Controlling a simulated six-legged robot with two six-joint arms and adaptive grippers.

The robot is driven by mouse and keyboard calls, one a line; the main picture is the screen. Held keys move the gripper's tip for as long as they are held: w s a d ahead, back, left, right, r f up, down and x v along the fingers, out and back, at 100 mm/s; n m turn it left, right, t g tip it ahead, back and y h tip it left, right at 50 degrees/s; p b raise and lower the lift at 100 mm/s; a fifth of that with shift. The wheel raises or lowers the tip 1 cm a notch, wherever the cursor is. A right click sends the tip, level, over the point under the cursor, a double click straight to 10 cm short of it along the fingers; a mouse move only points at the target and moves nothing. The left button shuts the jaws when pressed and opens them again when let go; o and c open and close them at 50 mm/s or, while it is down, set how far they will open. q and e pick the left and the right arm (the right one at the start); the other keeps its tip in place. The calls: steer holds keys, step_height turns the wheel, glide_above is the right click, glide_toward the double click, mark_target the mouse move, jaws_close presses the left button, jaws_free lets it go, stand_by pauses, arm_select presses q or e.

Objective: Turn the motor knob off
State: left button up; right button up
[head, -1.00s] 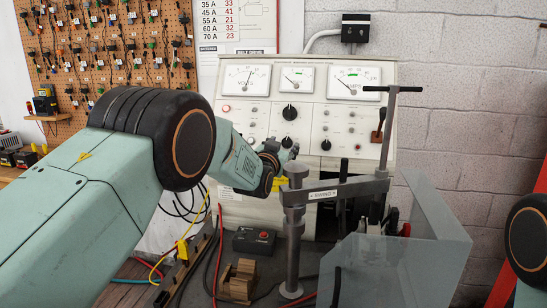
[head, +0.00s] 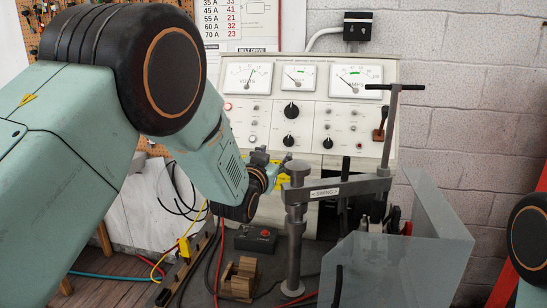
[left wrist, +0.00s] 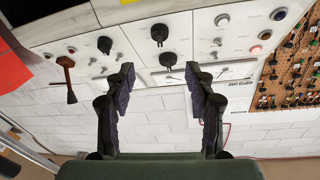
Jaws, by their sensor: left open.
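A pale test-bench panel (head: 350,112) carries three black knobs: a large upper one (head: 291,110), one below it (head: 289,141) and one to the right (head: 328,143). Their labels are too small to read, so I cannot tell which is the motor knob. My left gripper (head: 276,166) is open and empty, in front of the panel and below these knobs in the head view. The left wrist view shows the panel upside down, with its black knobs (left wrist: 159,33) beyond the spread fingers (left wrist: 160,74). No finger is visibly closed around a knob. My right gripper is out of view.
A grey post with a clamp arm (head: 335,190) stands right of my left gripper. A clear guard (head: 400,268) is at lower right. A black box with a red button (head: 255,240) and wooden blocks (head: 239,279) sit below. A brown-handled lever (head: 379,127) is on the panel.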

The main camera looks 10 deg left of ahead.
arm_select(q)
steer(key=shift+w, duration=0.1)
steer(key=m+h+b, duration=0.2)
steer(key=m+b, duration=0.1)
glide_toward(287, 141)
steer(key=a+x, duration=0.1)
steer(key=x, duration=0.2)
steer(key=shift+w+d+r+g, duration=0.3)
steer(key=shift+w+d, duration=0.3)
steer(key=shift+d, duration=0.15)
steer(key=x, duration=0.4)
steer(key=shift+a+f+p, duration=0.15)
steer(key=shift+f+p, duration=0.05)
steer(key=shift+p, duration=0.15)
steer(key=shift+w+r, duration=0.15)
steer(key=shift+w, duration=0.1)
steer(key=shift+w, duration=0.15)
steer(key=shift+c, duration=0.4)
